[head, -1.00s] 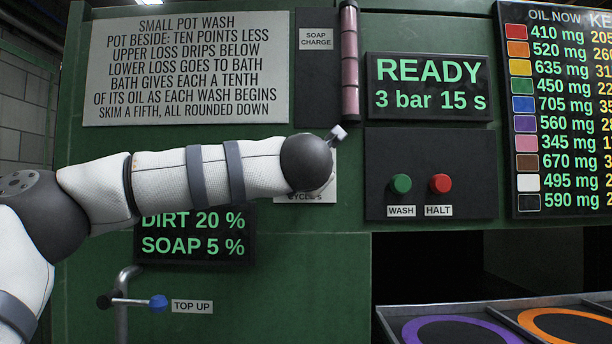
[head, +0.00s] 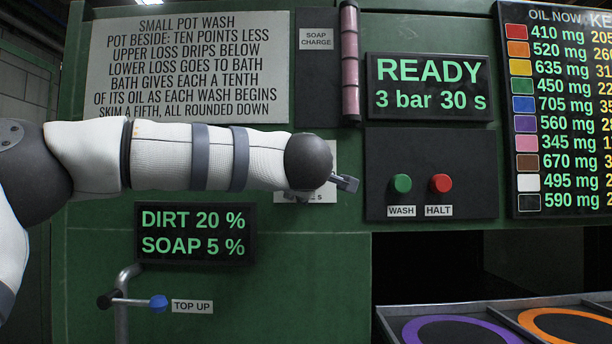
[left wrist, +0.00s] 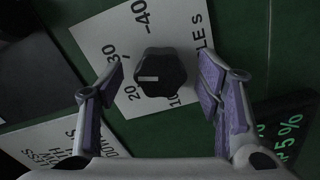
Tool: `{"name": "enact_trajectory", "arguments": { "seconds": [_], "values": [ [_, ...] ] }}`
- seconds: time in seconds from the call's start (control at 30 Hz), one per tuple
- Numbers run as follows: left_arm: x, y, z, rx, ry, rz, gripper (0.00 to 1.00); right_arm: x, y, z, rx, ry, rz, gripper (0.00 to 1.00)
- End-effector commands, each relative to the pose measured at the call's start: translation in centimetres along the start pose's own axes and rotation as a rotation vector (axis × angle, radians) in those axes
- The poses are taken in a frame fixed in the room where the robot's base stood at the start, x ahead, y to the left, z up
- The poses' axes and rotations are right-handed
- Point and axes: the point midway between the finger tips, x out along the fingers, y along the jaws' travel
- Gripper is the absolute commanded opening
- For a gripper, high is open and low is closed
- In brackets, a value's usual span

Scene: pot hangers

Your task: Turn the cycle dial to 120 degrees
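The cycle dial (left wrist: 165,72) is a dark faceted knob on a white plate (left wrist: 103,38) marked 10, 20, 30 and 40. A small pale mark on the dial's face lies on the side of the 20 and 30. My left gripper (left wrist: 163,76) is open, with one purple-padded finger on each side of the dial and visible gaps to both. In the head view my left gripper (head: 344,183) is mostly behind my wrist, with a grey finger sticking out to the right. The dial is hidden there. My right gripper is not in view.
The display (head: 428,86) reads READY, 3 bar, 30 s. Green WASH (head: 401,184) and red HALT (head: 441,184) buttons sit close to the right of my finger. The dirt and soap display (head: 195,233) and the blue-tipped TOP UP lever (head: 158,303) are below my arm.

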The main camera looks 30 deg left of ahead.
Motion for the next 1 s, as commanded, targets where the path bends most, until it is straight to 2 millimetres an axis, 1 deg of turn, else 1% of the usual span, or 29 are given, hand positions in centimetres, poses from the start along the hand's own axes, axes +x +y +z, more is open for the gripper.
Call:
{"name": "enact_trajectory", "arguments": {
  "seconds": [0.17,0.2,0.27,0.3,0.37,0.4,0.43,0.53,0.6,0.67,0.7,0.8,1.0],
  "values": [
    [0.01,-0.04,0.03,-0.001,-0.001,-0.001,0.59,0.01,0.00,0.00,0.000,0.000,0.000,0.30],
    [0.01,-0.04,0.03,-0.001,-0.001,-0.001,0.55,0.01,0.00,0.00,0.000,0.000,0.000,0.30],
    [0.01,-0.04,0.04,-0.001,-0.001,-0.001,0.41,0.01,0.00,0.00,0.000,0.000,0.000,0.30],
    [0.01,-0.04,0.04,-0.001,-0.001,-0.001,0.32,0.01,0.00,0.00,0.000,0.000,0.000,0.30],
    [0.01,-0.04,0.04,-0.001,-0.001,-0.001,0.19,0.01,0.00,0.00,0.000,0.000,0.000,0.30],
    [0.01,-0.04,0.04,-0.001,-0.001,-0.001,0.09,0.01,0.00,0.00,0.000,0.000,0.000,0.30],
    [0.01,-0.04,0.04,-0.001,-0.001,-0.001,0.04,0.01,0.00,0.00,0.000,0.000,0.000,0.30],
    [-0.01,0.00,0.03,0.021,0.000,0.000,0.04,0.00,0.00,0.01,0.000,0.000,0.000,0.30],
    [-0.01,-0.01,0.06,0.125,-0.001,0.000,0.04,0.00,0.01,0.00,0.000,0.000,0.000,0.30],
    [0.02,-0.07,0.08,0.117,-0.002,-0.001,0.04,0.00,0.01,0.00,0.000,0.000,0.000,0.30],
    [0.02,-0.07,0.08,0.116,-0.002,-0.001,0.40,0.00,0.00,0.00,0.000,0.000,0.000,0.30],
    [0.02,-0.07,0.07,0.115,-0.002,-0.001,0.59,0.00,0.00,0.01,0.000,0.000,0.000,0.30],
    [0.01,-0.06,0.06,0.115,-0.001,-0.001,0.59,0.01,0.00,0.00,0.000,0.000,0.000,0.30]
  ]
}}
